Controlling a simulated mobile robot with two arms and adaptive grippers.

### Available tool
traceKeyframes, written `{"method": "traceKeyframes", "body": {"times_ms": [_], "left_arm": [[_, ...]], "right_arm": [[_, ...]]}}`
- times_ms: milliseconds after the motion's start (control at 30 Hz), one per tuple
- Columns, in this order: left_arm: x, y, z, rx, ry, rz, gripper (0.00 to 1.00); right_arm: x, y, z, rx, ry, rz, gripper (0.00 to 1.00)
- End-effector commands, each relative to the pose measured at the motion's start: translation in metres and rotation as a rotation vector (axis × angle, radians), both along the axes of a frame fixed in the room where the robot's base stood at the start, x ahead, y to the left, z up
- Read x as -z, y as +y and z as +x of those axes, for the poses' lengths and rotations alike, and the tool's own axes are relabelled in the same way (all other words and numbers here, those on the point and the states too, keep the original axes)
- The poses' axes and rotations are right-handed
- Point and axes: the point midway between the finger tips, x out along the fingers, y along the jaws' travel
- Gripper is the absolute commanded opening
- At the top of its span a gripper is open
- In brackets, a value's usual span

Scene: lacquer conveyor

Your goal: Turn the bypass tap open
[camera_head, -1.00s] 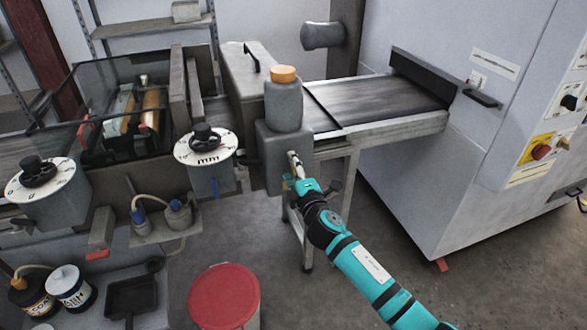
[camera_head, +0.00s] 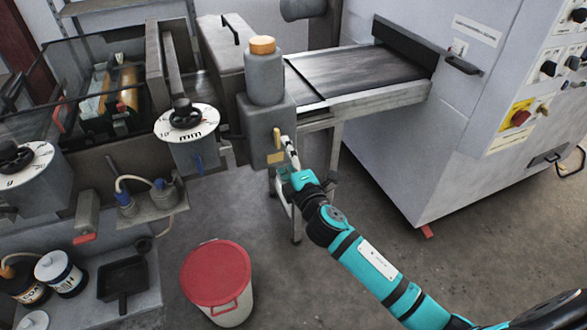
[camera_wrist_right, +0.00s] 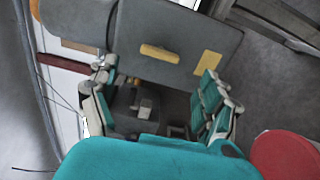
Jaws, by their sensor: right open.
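A grey box (camera_head: 254,122) beside the conveyor carries a small yellow lever (camera_head: 277,137), which I take for the bypass tap, with a yellow plate (camera_head: 275,158) below it. In the right wrist view the yellow lever (camera_wrist_right: 159,53) lies crosswise on the grey face, with the yellow plate (camera_wrist_right: 207,62) to its right. My right gripper (camera_head: 287,156) is at the right of the box, in front of that face. In the wrist view its open jaws (camera_wrist_right: 157,82) stand either side of the lever, apart from it; the remaining gap is unclear. My left gripper is not in view.
A grey bottle (camera_head: 264,78) with an orange cap stands on the box. A dial housing (camera_head: 187,123) with a blue lever is to its left. The conveyor belt (camera_head: 345,78) runs right to a large cabinet (camera_head: 470,130). A red-lidded bucket (camera_head: 215,272) stands on the floor.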

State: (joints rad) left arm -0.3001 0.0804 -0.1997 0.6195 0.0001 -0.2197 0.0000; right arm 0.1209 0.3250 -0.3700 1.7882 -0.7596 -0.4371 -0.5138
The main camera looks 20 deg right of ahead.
Motion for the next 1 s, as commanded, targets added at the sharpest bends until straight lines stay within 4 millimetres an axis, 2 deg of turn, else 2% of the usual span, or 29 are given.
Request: {"method": "traceKeyframes", "body": {"times_ms": [100, 300, 867, 967, 1000], "left_arm": [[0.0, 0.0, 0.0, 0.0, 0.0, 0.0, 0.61], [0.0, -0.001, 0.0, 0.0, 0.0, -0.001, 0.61], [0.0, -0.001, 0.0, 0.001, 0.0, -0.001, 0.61], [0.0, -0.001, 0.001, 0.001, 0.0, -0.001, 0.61], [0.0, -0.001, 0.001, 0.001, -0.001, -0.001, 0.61]], "right_arm": [[0.001, -0.001, -0.024, 0.0, 0.002, 0.001, 0.81], [0.0, -0.002, -0.047, 0.0, 0.001, -0.001, 0.81], [0.001, -0.002, -0.051, 0.001, 0.001, 0.0, 0.81], [0.015, -0.004, -0.05, 0.005, 0.032, 0.017, 0.81], [0.029, -0.006, -0.05, 0.009, 0.06, 0.034, 0.81]]}}
